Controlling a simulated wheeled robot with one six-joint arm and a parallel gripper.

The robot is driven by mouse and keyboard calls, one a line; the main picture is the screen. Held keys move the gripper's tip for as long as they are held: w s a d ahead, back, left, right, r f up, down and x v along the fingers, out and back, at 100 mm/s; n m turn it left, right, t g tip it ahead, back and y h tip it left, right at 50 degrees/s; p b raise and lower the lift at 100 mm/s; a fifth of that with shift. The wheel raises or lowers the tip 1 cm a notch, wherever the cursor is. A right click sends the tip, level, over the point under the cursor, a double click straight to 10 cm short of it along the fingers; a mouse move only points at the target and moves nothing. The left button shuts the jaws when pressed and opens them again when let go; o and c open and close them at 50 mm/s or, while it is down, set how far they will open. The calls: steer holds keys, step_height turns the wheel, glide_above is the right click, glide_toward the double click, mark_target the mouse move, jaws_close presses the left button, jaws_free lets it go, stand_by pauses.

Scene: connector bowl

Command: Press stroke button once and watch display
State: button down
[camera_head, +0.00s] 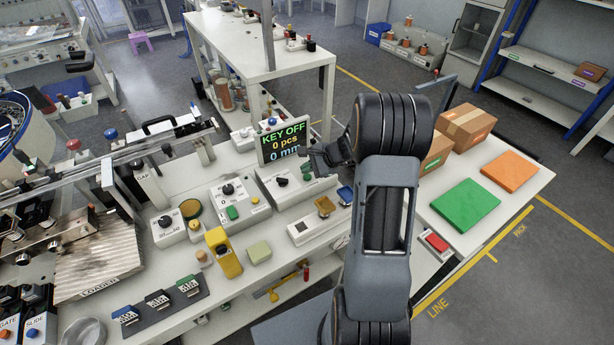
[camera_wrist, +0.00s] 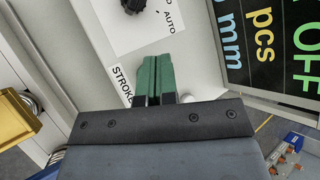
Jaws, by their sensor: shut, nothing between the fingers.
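The display (camera_head: 283,141) reads "KEY OFF", "0 pcs" and "0 mm". It also shows in the wrist view (camera_wrist: 262,45), turned on its side. Below it stands a pale control box (camera_head: 270,188) with a black knob. In the wrist view, the box's white panel (camera_wrist: 105,38) carries the partly covered label "STROKE" (camera_wrist: 121,82) and a knob (camera_wrist: 133,5) near "AUTO". My gripper (camera_head: 315,162) is shut and empty over this box, its green-padded fingers beside the label (camera_wrist: 152,72). The stroke button is not clearly visible. I cannot tell whether the fingertips touch the panel.
Another control box (camera_head: 236,212) with a green button stands to the left. A yellow device (camera_head: 226,257) and a pale box with a brass part (camera_head: 314,229) stand in front. Cardboard boxes (camera_head: 468,127), a green pad (camera_head: 465,206) and an orange pad (camera_head: 510,170) are at right.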

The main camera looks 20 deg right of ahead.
mark_target(308, 178)
steer(key=shift+f, duration=0.15)
steer(key=shift+f+b, duration=0.3)
steer(key=shift+b, duration=0.25)
steer(key=shift+f+b, duration=0.5)
stand_by(0.6)
steer(key=shift+r, duration=0.1)
steer(key=shift+r+p, duration=0.65)
steer(key=shift+r, duration=0.25)
steer(key=shift+r+p, duration=1.75)
steer(key=shift+r, duration=0.75)
steer(key=shift+f, duration=0.1)
